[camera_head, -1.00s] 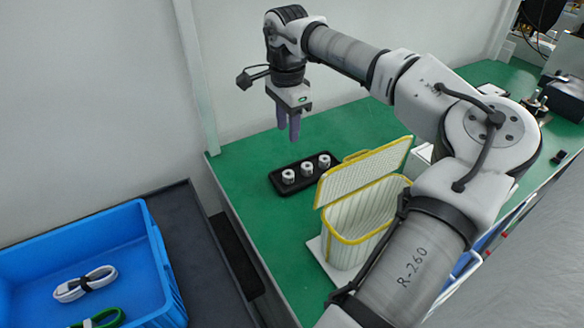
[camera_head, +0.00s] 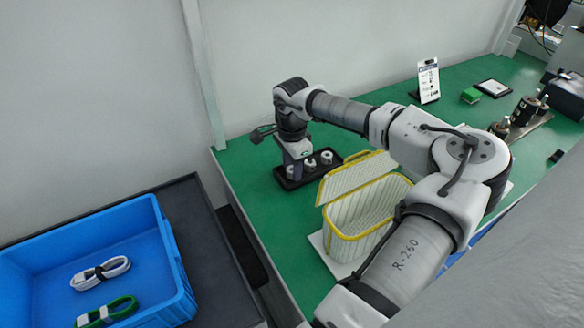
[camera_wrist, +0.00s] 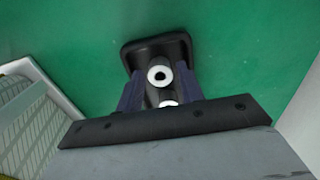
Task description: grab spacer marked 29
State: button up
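A small black tray (camera_head: 338,161) on the green bench holds short white ring-shaped spacers. In the head view a middle spacer (camera_head: 310,163) and a right spacer (camera_head: 326,157) show; the left end is covered by my gripper (camera_head: 293,172). In the wrist view my gripper (camera_wrist: 159,70) is open, its two dark fingers apart over the tray (camera_wrist: 150,46). One spacer (camera_wrist: 160,75) lies between the fingertips with gaps on both sides. Another spacer (camera_wrist: 169,103) is partly hidden by the gripper body. No number is readable, so I cannot tell which is 29.
A yellow-rimmed white basket (camera_head: 350,242) with a raised lid stands just right of the tray. A blue bin (camera_head: 165,262) with bundled cables sits lower left.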

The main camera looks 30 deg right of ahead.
jog(key=shift+f, duration=0.3)
jog(key=c, duration=0.7)
jog(key=shift+c, duration=0.2)
notch_tip(320, 180, up, 9)
jog(key=b, duration=0.3)
jog(key=shift+f, duration=0.2)
jog(key=shift+f+b, duration=0.15)
jog(key=shift+b, duration=0.65)
